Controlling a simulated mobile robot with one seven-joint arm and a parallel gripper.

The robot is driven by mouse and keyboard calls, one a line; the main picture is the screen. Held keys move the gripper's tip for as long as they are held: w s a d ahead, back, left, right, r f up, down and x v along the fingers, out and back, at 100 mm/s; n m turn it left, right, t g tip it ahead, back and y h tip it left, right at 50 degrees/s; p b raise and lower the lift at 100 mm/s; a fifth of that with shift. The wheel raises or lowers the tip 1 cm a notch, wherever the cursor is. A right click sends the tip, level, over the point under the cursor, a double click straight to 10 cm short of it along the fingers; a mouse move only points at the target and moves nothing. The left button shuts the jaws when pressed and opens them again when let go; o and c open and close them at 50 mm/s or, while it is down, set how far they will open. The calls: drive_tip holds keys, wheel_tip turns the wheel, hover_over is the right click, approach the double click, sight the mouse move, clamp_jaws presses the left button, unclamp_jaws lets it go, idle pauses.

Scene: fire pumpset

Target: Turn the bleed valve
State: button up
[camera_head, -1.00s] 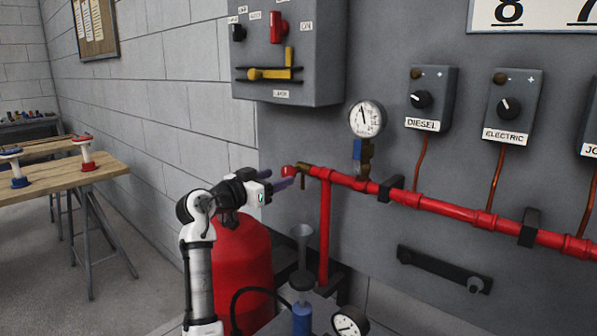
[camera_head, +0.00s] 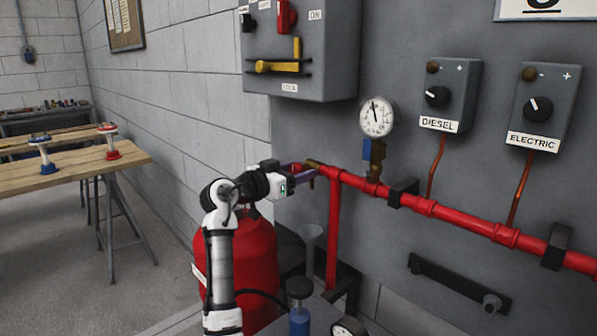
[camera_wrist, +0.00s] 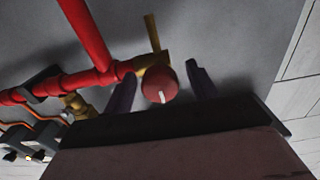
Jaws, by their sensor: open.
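The bleed valve is a round red knob (camera_wrist: 158,86) with a white mark, on a brass fitting (camera_head: 314,164) at the left end of the red pipe (camera_head: 350,180). My gripper (camera_head: 302,170) is at this pipe end in the head view, where its purple fingers hide the knob. In the wrist view my gripper (camera_wrist: 161,76) is open, with one finger on each side of the knob. A gap shows on the knob's right; the left finger is closer to it. I cannot tell whether it touches.
A pressure gauge (camera_head: 378,117) stands above the pipe. A switch box (camera_head: 330,45) hangs above my gripper. A red tank (camera_head: 240,255) and a grey funnel (camera_head: 311,240) stand below. Diesel (camera_head: 450,95) and electric (camera_head: 540,105) switch boxes are right. A wooden table (camera_head: 70,168) is left.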

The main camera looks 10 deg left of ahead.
drive_tip(key=c, duration=1)
